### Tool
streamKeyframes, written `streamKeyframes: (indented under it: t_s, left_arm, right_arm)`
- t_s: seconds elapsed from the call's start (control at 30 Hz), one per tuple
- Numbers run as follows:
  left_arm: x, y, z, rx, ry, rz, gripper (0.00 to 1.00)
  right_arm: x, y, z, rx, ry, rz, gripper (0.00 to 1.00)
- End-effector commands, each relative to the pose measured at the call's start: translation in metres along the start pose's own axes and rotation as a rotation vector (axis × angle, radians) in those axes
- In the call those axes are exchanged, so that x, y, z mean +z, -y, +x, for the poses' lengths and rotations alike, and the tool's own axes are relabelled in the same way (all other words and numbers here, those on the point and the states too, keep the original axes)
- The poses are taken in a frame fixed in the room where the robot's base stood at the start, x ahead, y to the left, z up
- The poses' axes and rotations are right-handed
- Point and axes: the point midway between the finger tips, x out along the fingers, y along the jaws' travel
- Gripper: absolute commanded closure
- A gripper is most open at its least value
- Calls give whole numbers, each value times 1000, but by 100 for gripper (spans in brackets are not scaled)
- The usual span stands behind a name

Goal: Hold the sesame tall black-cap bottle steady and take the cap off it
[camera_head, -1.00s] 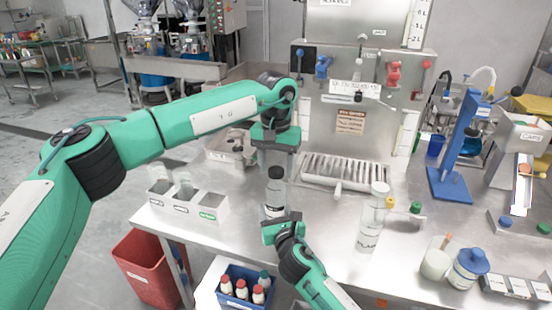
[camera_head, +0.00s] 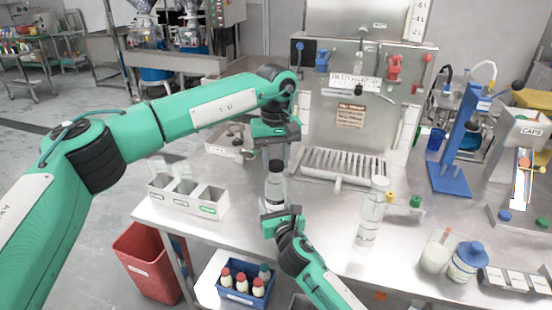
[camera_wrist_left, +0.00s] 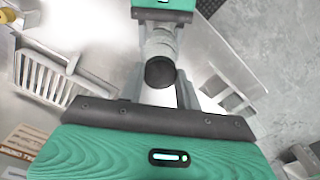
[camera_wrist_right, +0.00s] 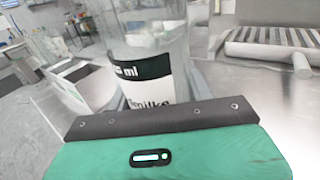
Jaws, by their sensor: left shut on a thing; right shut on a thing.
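A clear bottle (camera_head: 275,189) with a black cap (camera_head: 276,166) stands upright at the front of the steel table. My left gripper (camera_head: 276,157) points down from above, its fingers on either side of the cap, which also shows in the left wrist view (camera_wrist_left: 160,72). My right gripper (camera_head: 276,207) comes from the front and is shut on the lower bottle. In the right wrist view the bottle (camera_wrist_right: 150,75) has a black-and-white label with partly hidden lettering. I cannot tell whether the cap is loose on the neck.
A white three-compartment box (camera_head: 188,200) stands left of the bottle. A tall clear cylinder (camera_head: 368,222) stands to the right. A slatted tray (camera_head: 340,168) is behind. A blue crate of bottles (camera_head: 240,292) sits below the front edge, near a red bin (camera_head: 145,262).

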Motion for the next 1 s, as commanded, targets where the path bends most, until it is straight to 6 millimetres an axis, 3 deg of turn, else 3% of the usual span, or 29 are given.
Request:
streamKeyframes:
  t_s: [1.0]
  left_arm:
    - [0, 0, -1, 0, 0, -1672, 94]
  right_arm:
    - [0, 0, 0, -1, -1, 0, 100]
